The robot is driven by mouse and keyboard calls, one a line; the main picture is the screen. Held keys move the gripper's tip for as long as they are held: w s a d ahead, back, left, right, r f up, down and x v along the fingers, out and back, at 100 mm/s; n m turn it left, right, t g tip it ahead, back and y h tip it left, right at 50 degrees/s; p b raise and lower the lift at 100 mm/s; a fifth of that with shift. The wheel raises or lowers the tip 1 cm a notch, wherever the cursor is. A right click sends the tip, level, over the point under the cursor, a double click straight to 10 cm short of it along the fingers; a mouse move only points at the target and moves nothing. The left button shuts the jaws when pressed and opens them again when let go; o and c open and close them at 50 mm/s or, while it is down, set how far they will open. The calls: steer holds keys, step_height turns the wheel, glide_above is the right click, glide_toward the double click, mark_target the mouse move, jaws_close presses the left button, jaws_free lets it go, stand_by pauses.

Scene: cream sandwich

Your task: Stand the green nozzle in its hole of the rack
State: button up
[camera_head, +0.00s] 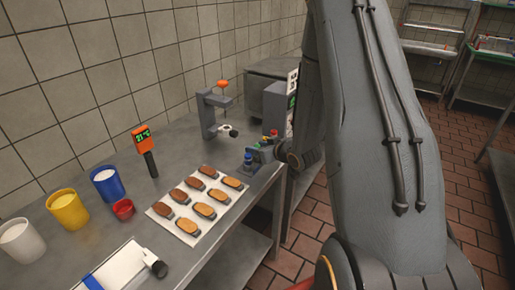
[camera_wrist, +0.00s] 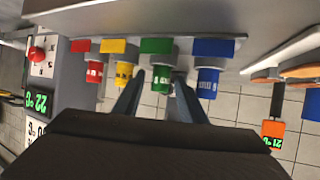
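The rack shows in the wrist view as a grey strip with red, yellow, green and blue blocks (camera_wrist: 157,46); that view looks upside down. The green nozzle (camera_wrist: 161,80) stands at the green block, in line with the others and about as long. My gripper (camera_wrist: 159,84) has one finger on each side of the green nozzle, with a visible gap at least on the left, so it looks open. In the head view the rack (camera_head: 250,167) is at the counter's right edge, and my arm hides part of the gripper.
The red nozzle (camera_wrist: 94,72), yellow nozzle (camera_wrist: 123,75) and blue nozzle (camera_wrist: 207,83) stand close beside. A tray of cookies (camera_head: 165,213) lies left of the rack. A grey stand (camera_head: 208,115) is behind. Cups and an orange thermometer (camera_head: 142,138) are farther left.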

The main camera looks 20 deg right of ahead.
steer(key=shift+r, duration=0.2)
steer(key=b+v, duration=0.3)
steer(key=v, duration=0.9)
steer(key=s+a+r+m+g+h, duration=0.1)
steer(key=s+a+m+g+h, duration=0.1)
steer(key=s+a+g, duration=0.9)
steer(key=s+a, duration=0.4)
steer(key=s, duration=0.1)
steer(key=shift+r, duration=0.15)
steer(key=shift+c, duration=0.9)
